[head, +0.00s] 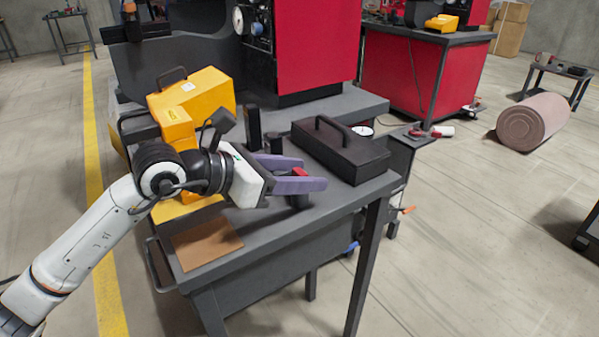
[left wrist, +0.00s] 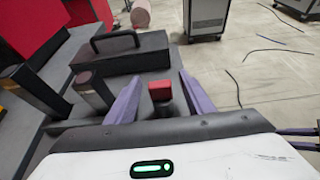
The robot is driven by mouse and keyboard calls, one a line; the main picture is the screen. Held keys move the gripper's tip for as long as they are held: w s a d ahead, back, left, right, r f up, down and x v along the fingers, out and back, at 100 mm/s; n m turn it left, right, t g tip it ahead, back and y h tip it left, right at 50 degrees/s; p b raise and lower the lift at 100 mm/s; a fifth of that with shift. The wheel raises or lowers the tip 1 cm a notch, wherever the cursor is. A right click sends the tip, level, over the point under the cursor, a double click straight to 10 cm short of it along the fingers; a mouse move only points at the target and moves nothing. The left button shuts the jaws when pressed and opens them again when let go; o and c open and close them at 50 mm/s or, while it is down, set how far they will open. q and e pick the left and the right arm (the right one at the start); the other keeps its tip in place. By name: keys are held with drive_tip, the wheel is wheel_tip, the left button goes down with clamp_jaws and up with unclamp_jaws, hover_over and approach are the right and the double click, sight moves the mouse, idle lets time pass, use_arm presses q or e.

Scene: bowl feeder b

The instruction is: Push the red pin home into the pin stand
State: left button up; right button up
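The red pin (left wrist: 160,91) shows its red top between my left gripper's fingers, above a dark stand (left wrist: 167,109) on the grey bench. In the head view the red pin (head: 300,172) is partly covered by a purple finger, and the stand (head: 298,202) shows below it. My left gripper (head: 306,174) is open around the pin. In the left wrist view a gap shows on both sides of the pin between the fingers (left wrist: 160,93). How deep the pin sits is hidden. Two purplish bars at that view's right edge may be my right gripper (left wrist: 301,139); its state is unclear.
A black case with a handle (head: 342,152) stands just behind the fingers. Dark upright posts (head: 254,124) and yellow boxes (head: 190,105) stand behind and left. A brown plate (head: 206,242) lies at the bench's front left. The bench's front right is clear.

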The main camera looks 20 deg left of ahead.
use_arm(q)
drive_tip(key=shift+f, duration=0.15)
use_arm(e)
drive_tip(key=shift+d+f, duration=0.15)
drive_tip(key=shift+f, duration=0.65)
use_arm(q)
drive_tip(key=shift+s+a+r, duration=0.25)
drive_tip(key=shift+s+a, duration=0.15)
drive_tip(key=shift+a, duration=0.05)
drive_tip(key=v, duration=0.8)
drive_tip(key=shift+s+a+r, duration=0.2)
drive_tip(key=shift+s+r, duration=0.15)
drive_tip(key=shift+s, duration=0.15)
use_arm(e)
drive_tip(key=shift+s+a+r+m, duration=0.1)
drive_tip(key=shift+a+r+m, duration=0.05)
drive_tip(key=shift+r, duration=0.55)
drive_tip(key=shift+s+a+r+m, duration=0.1)
drive_tip(key=shift+a+r+m, duration=0.05)
drive_tip(key=shift+r, duration=0.5)
